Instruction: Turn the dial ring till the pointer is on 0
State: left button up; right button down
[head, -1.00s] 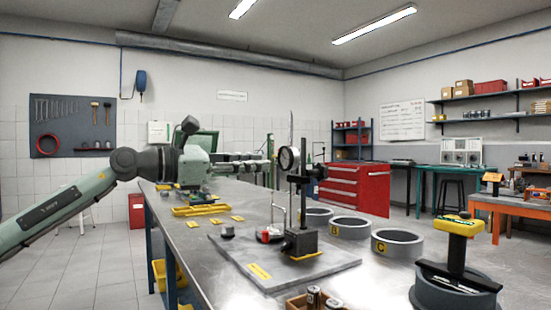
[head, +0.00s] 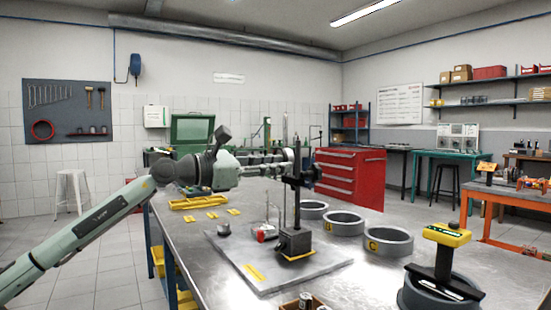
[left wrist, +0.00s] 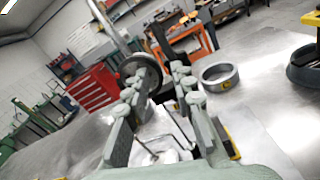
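The dial gauge (head: 304,160) sits high on a dark stand (head: 296,240) on a grey plate (head: 225,248). In the head view my left gripper (head: 286,160) reaches in from the left at dial height, and its fingers cover most of the face. In the left wrist view the dark round dial (left wrist: 141,66) shows at the fingertips, near the left finger. The two fingers (left wrist: 158,82) are apart, so the gripper is open; I cannot tell whether either touches the ring. The pointer and scale cannot be read.
Several grey rings (head: 389,242) stand right of the plate. A small wooden box (head: 290,305) is at the front edge. Yellow trays and tags (head: 198,202) lie behind left.

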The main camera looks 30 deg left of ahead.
pick_arm(q)
jog(key=shift+w, duration=0.1)
jog(key=shift+c, duration=0.6)
grip_shut()
jog(key=shift+r, duration=0.15)
dwell(0.6)
jog(key=shift+o, duration=0.2)
grip_release()
jog(key=shift+o, duration=0.4)
jog(key=v, duration=1.2)
